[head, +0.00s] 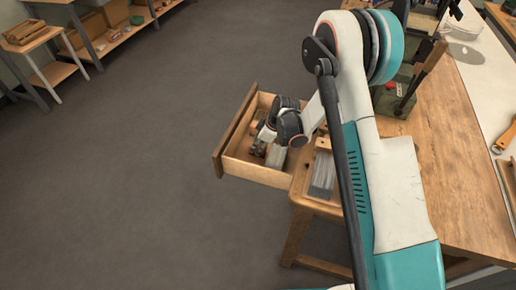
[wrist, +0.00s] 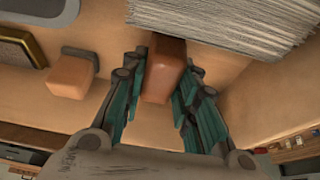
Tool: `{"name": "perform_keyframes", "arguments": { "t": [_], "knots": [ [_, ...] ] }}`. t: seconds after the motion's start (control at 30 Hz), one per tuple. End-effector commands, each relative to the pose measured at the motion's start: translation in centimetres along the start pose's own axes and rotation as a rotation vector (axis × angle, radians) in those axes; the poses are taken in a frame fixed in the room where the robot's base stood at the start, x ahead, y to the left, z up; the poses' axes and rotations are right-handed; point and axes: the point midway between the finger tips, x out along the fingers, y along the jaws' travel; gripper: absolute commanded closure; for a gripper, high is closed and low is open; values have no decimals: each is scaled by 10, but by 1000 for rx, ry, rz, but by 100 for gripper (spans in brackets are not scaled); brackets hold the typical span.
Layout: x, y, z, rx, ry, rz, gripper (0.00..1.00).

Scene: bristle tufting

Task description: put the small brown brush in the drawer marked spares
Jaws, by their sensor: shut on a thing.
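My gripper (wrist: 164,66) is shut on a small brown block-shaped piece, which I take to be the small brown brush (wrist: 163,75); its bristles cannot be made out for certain. In the head view my gripper reaches down into an open wooden drawer (head: 258,175), and its fingertips are mostly hidden by the wrist. The drawer's front panel (head: 235,130) faces left; no marking on it can be read. A second brown block (wrist: 72,76) with a grey end lies to the left in the wrist view, apart from my fingers.
A mass of pale bristles (wrist: 225,18) is close above the held piece in the wrist view. A grey bristle bundle (head: 322,176) lies on the bench corner beside the drawer. The workbench (head: 450,140) stretches right. Open floor (head: 130,180) lies left.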

Motion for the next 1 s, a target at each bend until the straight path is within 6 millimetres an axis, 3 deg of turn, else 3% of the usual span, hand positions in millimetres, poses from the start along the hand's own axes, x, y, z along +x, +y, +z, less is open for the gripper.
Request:
{"name": "perform_keyframes", "arguments": {
  "t": [0.37,0.4,0.47,0.5,0.87,1.0],
  "knots": [
    [5,0,2,0,0,0,100],
    [5,0,2,0,0,0,68],
    [5,0,2,0,0,0,54],
    [5,0,2,0,0,0,52],
    [3,0,1,0,0,0,52],
    [-14,0,1,1,0,0,52]
  ]
}}
